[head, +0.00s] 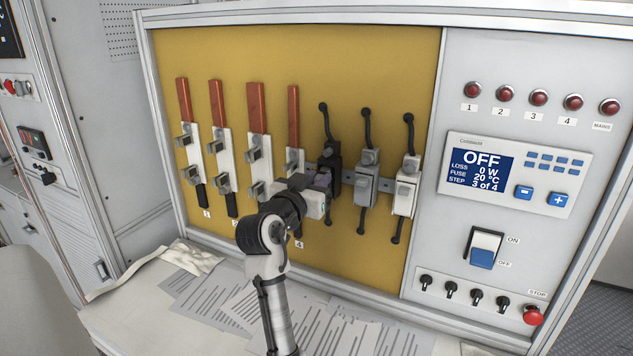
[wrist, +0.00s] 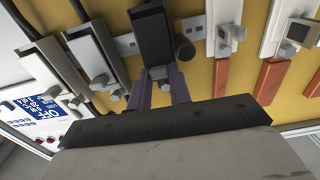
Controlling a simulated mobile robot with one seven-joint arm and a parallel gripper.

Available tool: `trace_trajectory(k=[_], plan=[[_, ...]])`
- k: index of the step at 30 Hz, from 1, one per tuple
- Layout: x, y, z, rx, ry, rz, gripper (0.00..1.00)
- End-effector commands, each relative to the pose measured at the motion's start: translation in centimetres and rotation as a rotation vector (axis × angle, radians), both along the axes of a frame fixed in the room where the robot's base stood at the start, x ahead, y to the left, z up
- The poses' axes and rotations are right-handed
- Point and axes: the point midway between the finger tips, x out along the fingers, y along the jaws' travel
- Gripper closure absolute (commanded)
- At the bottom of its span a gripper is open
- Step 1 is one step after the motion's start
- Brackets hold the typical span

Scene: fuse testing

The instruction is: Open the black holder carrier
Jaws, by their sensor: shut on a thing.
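The black holder (head: 334,160) is mounted on the yellow panel, with black cables above and below it. My gripper (head: 322,182) is at its front and hides part of it. In the wrist view, the black holder's carrier (wrist: 155,35) looks upright against its body, without a clear gap. My gripper (wrist: 160,84) has its two purple fingers on either side of a small grey tab (wrist: 158,72) at the carrier's end and is shut on it. The exact contact is small and partly hidden by my gripper's body.
A grey holder (head: 367,178) and a white holder (head: 405,190) sit close to the right. Several open fuse clips with red-brown strips (head: 257,115) are to the left. A control unit (head: 518,175) reads OFF, 0 W, 20 °C, step 3 of 4. Papers (head: 240,310) lie on the bench.

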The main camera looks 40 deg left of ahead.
Motion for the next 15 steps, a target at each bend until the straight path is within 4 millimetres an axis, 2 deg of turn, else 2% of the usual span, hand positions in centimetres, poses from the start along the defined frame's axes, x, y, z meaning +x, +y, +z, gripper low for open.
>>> trace_trajectory(k=[8,15], plan=[[-0.38,-0.12,-1.01,0.021,-0.079,0.000,1.00],[-0.69,-0.21,-0.71,0.033,-0.131,0.000,1.00]])
